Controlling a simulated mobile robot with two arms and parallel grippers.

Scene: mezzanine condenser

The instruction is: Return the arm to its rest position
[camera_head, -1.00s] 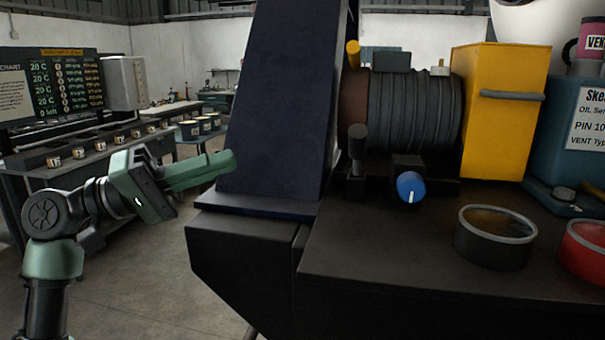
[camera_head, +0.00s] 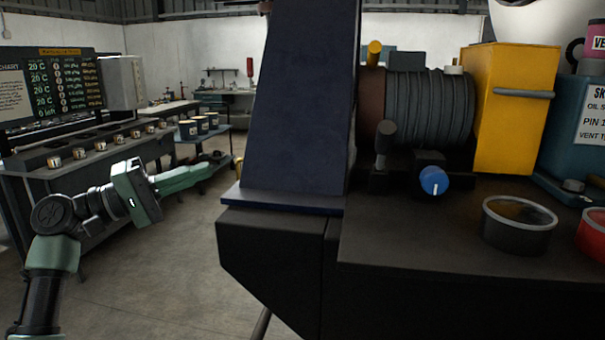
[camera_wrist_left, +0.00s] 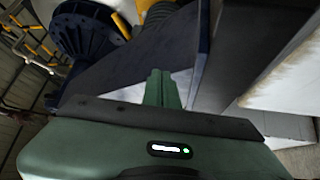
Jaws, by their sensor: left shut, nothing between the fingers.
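My left arm comes in from the lower left in the head view. Its green gripper (camera_head: 208,170) points right, with the fingers together and nothing between them. It is in free air left of the dark blue upright panel (camera_head: 295,100) and apart from it in the picture. In the left wrist view the shut green fingers (camera_wrist_left: 159,86) show in the middle, with the blue panel behind them (camera_wrist_left: 120,75). My right gripper is in neither view.
A black bench (camera_head: 430,245) fills the right side, with a ribbed dark cylinder (camera_head: 425,105), a yellow box (camera_head: 515,110), a blue knob (camera_head: 434,180) and a round dark bowl (camera_head: 518,235). A long counter (camera_head: 90,165) with several small cups stands at left. Floor (camera_head: 190,260) is open between.

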